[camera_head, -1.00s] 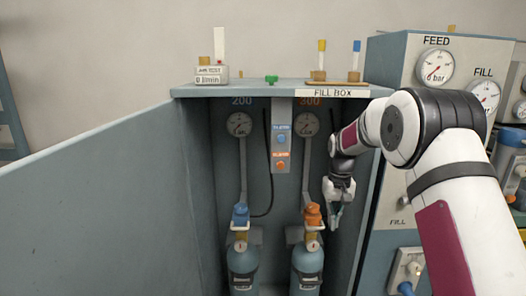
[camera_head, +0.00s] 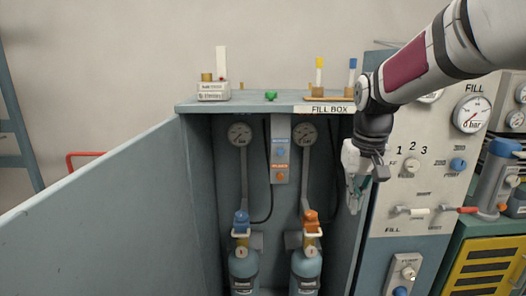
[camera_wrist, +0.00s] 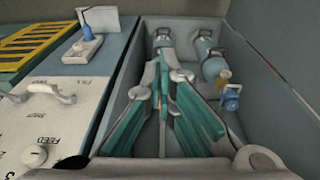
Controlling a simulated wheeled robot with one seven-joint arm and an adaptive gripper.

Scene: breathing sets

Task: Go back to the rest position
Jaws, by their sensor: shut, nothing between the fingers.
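My gripper (camera_head: 354,192) is at the right side of the open fill box (camera_head: 345,240) in the head view, pointing down in front of its right wall. In the wrist view my gripper (camera_wrist: 165,65) shows its green fingers brought together, with nothing between them. Two blue cylinders stand in the box: one with a blue valve (camera_head: 241,222) on the left, one with an orange valve (camera_head: 311,222) on the right. My gripper is apart from both.
The box's door (camera_head: 90,220) stands open at the left. A control panel (camera_head: 405,235) with gauges and knobs is to the right, beside a green-and-yellow unit (camera_head: 485,275). Small items, including a green knob (camera_head: 271,96), sit on the box top (camera_head: 240,103).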

